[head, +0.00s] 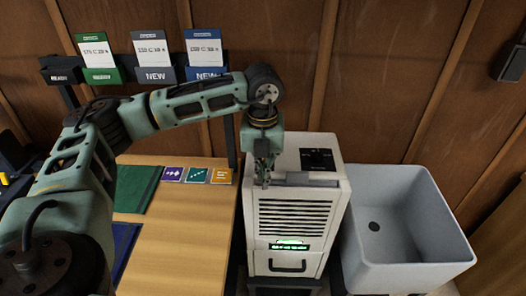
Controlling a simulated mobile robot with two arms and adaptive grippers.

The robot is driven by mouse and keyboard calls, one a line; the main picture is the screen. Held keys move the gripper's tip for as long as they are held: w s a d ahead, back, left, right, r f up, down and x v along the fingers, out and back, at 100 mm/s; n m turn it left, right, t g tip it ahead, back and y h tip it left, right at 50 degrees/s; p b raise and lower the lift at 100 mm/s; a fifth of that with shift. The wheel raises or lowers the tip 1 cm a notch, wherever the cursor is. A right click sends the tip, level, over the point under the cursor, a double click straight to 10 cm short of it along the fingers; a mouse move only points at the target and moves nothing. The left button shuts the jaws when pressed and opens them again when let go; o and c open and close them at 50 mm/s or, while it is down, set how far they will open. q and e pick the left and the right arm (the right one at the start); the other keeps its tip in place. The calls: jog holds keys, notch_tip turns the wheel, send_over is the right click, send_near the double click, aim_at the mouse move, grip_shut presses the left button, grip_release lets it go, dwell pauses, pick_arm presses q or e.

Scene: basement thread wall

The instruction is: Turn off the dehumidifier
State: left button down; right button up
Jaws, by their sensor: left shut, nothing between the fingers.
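The dehumidifier (326,220) is a white box with a dark slatted grille on its front. A green lit display (290,245) glows below the grille, above a dark handle. A black panel (318,159) lies on its top, toward the back. My left gripper (264,181) points down at the top front left edge of the dehumidifier. It is shut and empty, and I cannot tell whether it touches the surface. The black panel lies to the right of and behind the gripper. My right gripper is not in view.
A wooden table (185,250) with a green mat (137,188) and several small coloured cards stands to the left. A grey basin (405,225) stands close on the right. Card holders (155,74) and a brown panelled wall (400,80) are behind.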

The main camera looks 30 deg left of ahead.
pick_arm(q)
jog(key=shift+w+a+p, duration=0.5)
jog(key=shift+w, duration=0.35)
jog(key=shift+w+a+p, duration=0.45)
jog(key=shift+w+p, duration=0.05)
jog(key=shift+w, duration=0.3)
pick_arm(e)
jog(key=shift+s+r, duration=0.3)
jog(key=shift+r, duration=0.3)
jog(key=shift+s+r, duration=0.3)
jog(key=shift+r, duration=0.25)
pick_arm(q)
jog(key=shift+r, duration=0.1)
jog(key=shift+r, duration=0.1)
jog(key=shift+w+a+g+h+p, duration=0.1)
jog(key=shift+w+g+h+p, duration=0.1)
jog(key=shift+g+h+p, duration=0.15)
jog(key=shift+r, duration=0.1)
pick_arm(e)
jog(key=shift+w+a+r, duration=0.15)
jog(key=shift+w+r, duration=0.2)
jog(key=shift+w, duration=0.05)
pick_arm(q)
jog(key=shift+w+r+g, duration=0.1)
jog(key=shift+r+g, duration=0.05)
jog(key=shift+g, duration=0.2)
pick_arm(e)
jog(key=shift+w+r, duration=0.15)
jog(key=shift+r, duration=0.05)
